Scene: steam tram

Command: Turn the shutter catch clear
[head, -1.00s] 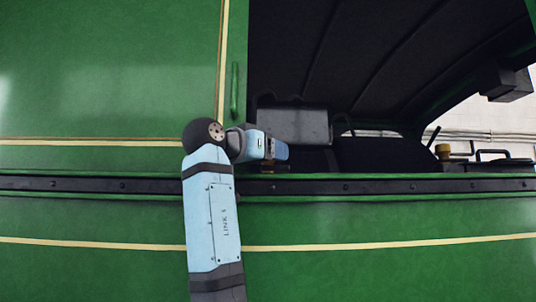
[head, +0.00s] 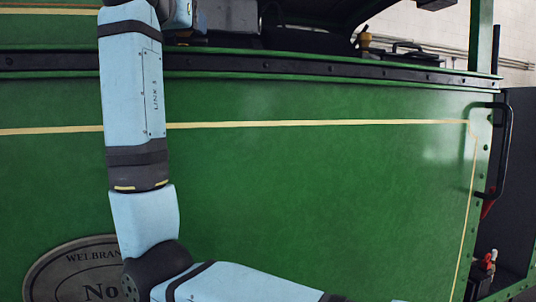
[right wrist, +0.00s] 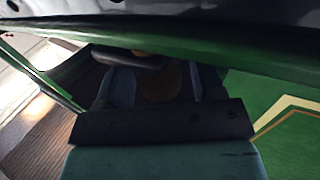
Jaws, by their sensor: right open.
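I cannot make out the shutter catch for certain in any view. In the right wrist view a dim brownish, rounded piece (right wrist: 160,82) shows in shadow between the fingers of my right gripper (right wrist: 160,75). The gripper is open, close beneath a green edge (right wrist: 210,42). Whether its fingers touch the brownish piece is too dark to tell. My left gripper is not in view.
A brass-coloured fitting (head: 365,38) and a black handle (head: 408,47) stand behind the sill. A black grab rail (head: 508,150) is at the panel's right end. An oval plate (head: 70,275) is low on the left. The panel's middle is clear.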

